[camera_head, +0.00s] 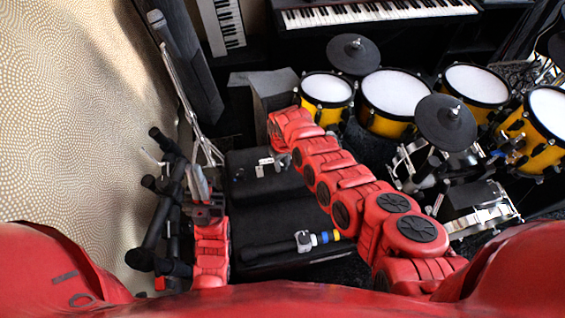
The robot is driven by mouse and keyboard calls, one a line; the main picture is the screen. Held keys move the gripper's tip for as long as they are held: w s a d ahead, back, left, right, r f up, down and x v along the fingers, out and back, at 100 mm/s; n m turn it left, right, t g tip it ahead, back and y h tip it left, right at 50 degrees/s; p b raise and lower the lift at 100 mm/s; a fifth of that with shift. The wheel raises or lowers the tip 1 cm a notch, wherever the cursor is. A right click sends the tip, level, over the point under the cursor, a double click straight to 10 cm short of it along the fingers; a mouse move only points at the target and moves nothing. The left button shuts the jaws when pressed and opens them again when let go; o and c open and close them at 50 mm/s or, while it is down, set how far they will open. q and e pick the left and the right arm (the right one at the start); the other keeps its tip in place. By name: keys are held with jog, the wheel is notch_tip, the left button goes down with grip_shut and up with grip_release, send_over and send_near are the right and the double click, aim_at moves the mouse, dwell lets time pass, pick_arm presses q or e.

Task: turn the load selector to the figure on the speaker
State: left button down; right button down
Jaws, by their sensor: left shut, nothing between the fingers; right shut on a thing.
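A black box-shaped unit (278,218), seemingly the speaker, stands at the middle of the head view. Small pale metallic parts (262,168) sit at its upper face, where the load selector seems to be. My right arm reaches across from the lower right, and its gripper (272,160) is at these parts, mostly hidden by the arm. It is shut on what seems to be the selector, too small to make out. The figures and the selector's setting cannot be read. My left gripper (198,183) is shut and empty, left of the black unit, beside a black stand.
The black tubular stand (160,215) is close to my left gripper. A microphone on a stand (163,32) rises behind it. Yellow drums (393,92) and black pads (446,122) fill the right. A black rod with blue and yellow rings (303,241) lies low across the unit.

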jog(key=m, duration=0.1)
jog(key=m+b, duration=0.1)
jog(key=m, duration=0.1)
jog(key=shift+a+f+m, duration=0.15)
jog(key=shift+f+m, duration=0.05)
jog(key=shift+m, duration=0.1)
jog(key=shift+r+m+b, duration=0.15)
jog(key=shift+m+b, duration=1)
jog(key=shift+m, duration=0.75)
jog(key=shift+s, duration=0.1)
jog(key=c, duration=0.5)
grip_release()
jog(key=shift+r, duration=0.15)
